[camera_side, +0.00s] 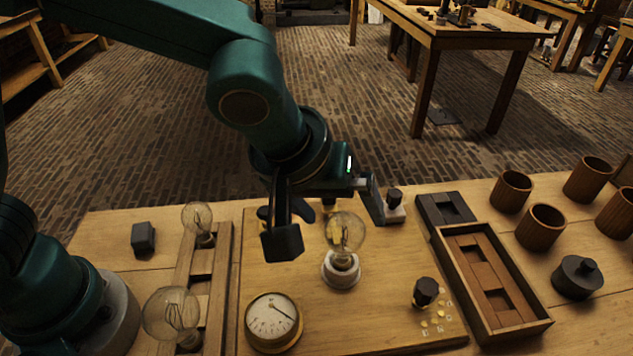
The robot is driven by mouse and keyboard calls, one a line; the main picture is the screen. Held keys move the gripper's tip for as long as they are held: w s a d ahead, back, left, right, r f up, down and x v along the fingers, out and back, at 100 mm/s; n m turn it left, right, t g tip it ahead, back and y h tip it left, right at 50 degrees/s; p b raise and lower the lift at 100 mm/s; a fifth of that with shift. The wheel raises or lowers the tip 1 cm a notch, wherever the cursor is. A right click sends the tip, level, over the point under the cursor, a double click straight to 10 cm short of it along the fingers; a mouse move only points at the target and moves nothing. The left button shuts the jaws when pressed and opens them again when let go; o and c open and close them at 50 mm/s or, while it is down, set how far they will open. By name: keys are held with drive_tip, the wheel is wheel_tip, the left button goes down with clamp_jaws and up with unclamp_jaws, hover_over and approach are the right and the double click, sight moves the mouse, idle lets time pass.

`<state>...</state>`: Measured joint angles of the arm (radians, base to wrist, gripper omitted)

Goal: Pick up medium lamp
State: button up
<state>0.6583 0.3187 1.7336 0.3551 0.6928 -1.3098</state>
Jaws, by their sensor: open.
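Three clear glass lamps are in the side view. One lamp (345,231) stands upright in a white round socket (341,270) on the wooden board. A smaller-looking lamp (198,217) sits at the far end of a slotted wooden rack, and a larger-looking lamp (171,313) sits at its near end. The view angle makes it hard to tell which is the medium one. My gripper (330,226) is open and empty, above the board near the socketed lamp. One dark finger is left of that bulb and the other is behind it to the right; contact cannot be told.
A brass dial gauge (271,321) and a black knob (425,292) are on the board (370,325). The slotted rack (221,295) is left of it. A partitioned wooden tray (535,323), several wooden cups (540,227) and a black lidded pot (577,277) stand right. A dark block (143,238) is at left.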

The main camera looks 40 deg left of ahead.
drive_tip(key=shift+s+d+f, duration=0.4)
drive_tip(key=shift+d+f, duration=0.1)
drive_tip(key=shift+f, duration=0.25)
drive_tip(key=shift+x, duration=2.35)
clamp_jaws()
